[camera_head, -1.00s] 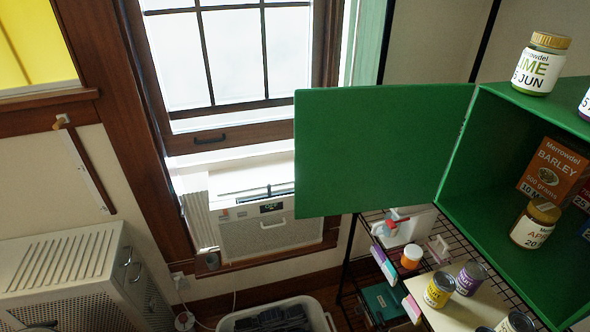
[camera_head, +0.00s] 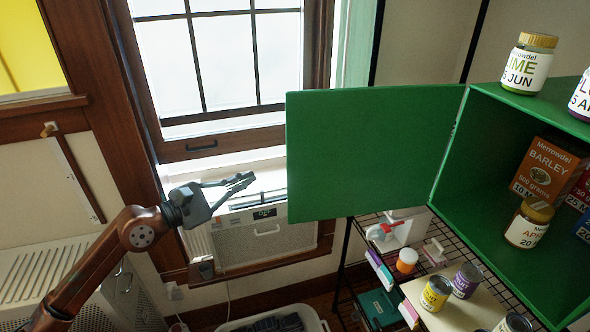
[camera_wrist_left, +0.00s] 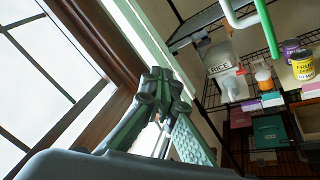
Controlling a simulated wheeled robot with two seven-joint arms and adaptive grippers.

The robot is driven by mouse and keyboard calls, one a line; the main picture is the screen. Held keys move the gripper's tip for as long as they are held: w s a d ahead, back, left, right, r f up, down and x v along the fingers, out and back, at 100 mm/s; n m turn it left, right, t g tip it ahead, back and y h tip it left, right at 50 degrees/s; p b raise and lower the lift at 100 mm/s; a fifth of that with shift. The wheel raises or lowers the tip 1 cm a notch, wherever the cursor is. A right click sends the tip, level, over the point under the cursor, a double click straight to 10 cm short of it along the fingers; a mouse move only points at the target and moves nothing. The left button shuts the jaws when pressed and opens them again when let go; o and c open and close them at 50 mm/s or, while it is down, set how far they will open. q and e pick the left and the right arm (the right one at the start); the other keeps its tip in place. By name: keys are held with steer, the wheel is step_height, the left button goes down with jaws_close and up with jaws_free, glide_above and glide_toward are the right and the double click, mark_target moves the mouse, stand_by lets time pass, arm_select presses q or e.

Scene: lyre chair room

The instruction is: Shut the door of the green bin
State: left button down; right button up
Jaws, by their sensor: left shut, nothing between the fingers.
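The green bin (camera_head: 508,205) stands at the right of the head view, its front open. Its green door (camera_head: 372,150) swings out to the left from the hinge at the bin's left edge and stands wide open. My left gripper (camera_head: 246,180) is shut and empty, left of the door's free edge and apart from it, in front of the window. In the left wrist view its fingers (camera_wrist_left: 165,115) show close together. My right gripper is not in view.
Inside the bin are a barley box (camera_head: 549,172) and a jar (camera_head: 529,222); a lime jar (camera_head: 527,64) stands on top. A wire rack below holds a yellow can (camera_head: 436,292) and other goods. A window air conditioner (camera_head: 264,237) is behind my left gripper.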

mark_target(290, 173)
arm_select(q)
steer(key=s+d+r+m, duration=0.2)
steer(key=s+r+m, duration=0.3)
steer(key=s+m, duration=0.25)
steer(key=shift+m, duration=0.35)
steer(key=w+d+p, duration=0.1)
steer(key=d, duration=0.2)
steer(key=w+d+p, duration=0.1)
steer(key=d, duration=0.2)
steer(key=w+d+p, duration=0.1)
steer(key=d+p, duration=0.1)
steer(key=d, duration=0.1)
steer(key=shift+w+d+r, duration=0.1)
steer(key=shift+w+d, duration=0.1)
steer(key=shift+w, duration=0.15)
steer(key=shift+s, duration=0.15)
